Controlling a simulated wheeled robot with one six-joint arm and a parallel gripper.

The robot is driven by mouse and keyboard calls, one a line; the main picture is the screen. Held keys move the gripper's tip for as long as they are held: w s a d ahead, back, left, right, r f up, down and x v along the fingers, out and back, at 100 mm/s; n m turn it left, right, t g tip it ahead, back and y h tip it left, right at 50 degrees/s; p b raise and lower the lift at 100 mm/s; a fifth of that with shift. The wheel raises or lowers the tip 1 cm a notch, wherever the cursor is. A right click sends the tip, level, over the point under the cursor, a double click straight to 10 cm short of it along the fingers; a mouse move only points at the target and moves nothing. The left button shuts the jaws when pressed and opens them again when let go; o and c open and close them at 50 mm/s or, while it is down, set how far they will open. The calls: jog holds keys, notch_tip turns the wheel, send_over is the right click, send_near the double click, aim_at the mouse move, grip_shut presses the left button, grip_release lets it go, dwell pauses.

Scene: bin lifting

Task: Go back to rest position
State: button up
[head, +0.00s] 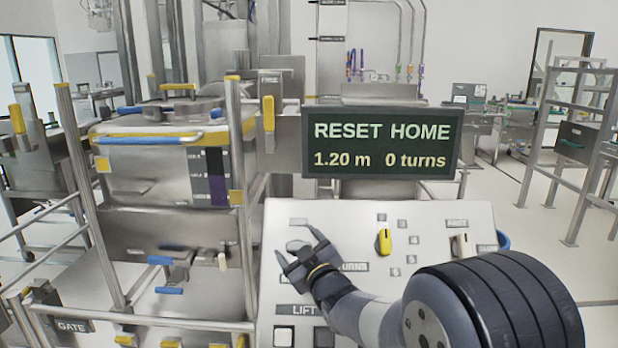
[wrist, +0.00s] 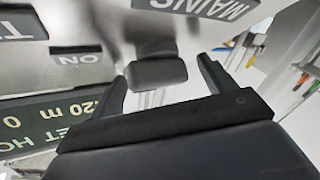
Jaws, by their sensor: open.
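My gripper (head: 296,246) is over the left part of the grey control panel (head: 420,285) in the head view, with its two fingers spread apart. In the wrist view the fingers of my gripper (wrist: 160,85) stand open, with a dark block-shaped part (wrist: 158,73) between or beyond them; I cannot tell whether they touch it. The display (head: 381,143) above the panel reads "RESET HOME", "1.20 m" and "0 turns". It also shows upside down in the wrist view (wrist: 50,112). My arm hides part of the panel's lower right.
A steel bin (head: 160,172) with yellow trim stands inside a railed frame with a "GATE" label (head: 73,326) at the left. A metal rack (head: 575,150) stands at the right, with open floor before it.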

jog(key=shift+r+n+g+y+p, duration=0.2)
jog(key=shift+n+g+y+p, duration=0.45)
jog(key=shift+p, duration=1)
jog(key=b+v, duration=0.2)
jog(key=v, duration=0.7)
jog(key=shift+s+f+b, duration=0.25)
jog(key=shift+f+b, duration=0.05)
jog(key=shift+t, duration=0.25)
